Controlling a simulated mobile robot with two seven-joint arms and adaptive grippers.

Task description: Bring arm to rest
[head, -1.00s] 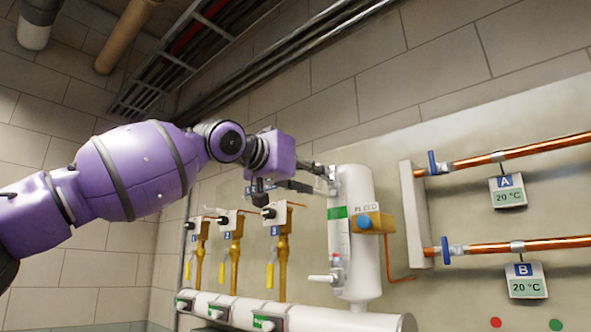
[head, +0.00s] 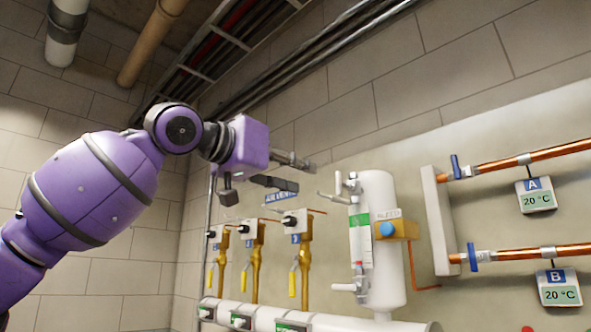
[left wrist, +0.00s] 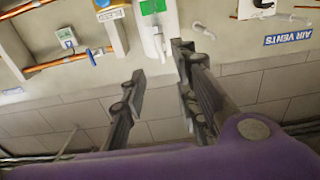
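My left arm (head: 95,190) reaches in from the left of the head view, bent at the wrist. My left gripper (head: 303,175) is left of the white upright cylinder's top, in front of the wall. In the left wrist view the two dark fingers of this gripper (left wrist: 160,62) stand apart with nothing held between them. The white cylinder (head: 380,240) has a green band, small white taps on its left side and a yellow block with a blue knob (head: 387,230). My right gripper is in neither view.
Several brass valves with yellow handles (head: 255,265) rise from a white horizontal pipe (head: 255,316) below the gripper. Copper pipes (head: 545,147) with blue-handled valves and 20 °C displays are at right. Conduits (head: 310,60) run overhead. An "AIR VENTS" sign (left wrist: 287,37) is on the wall.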

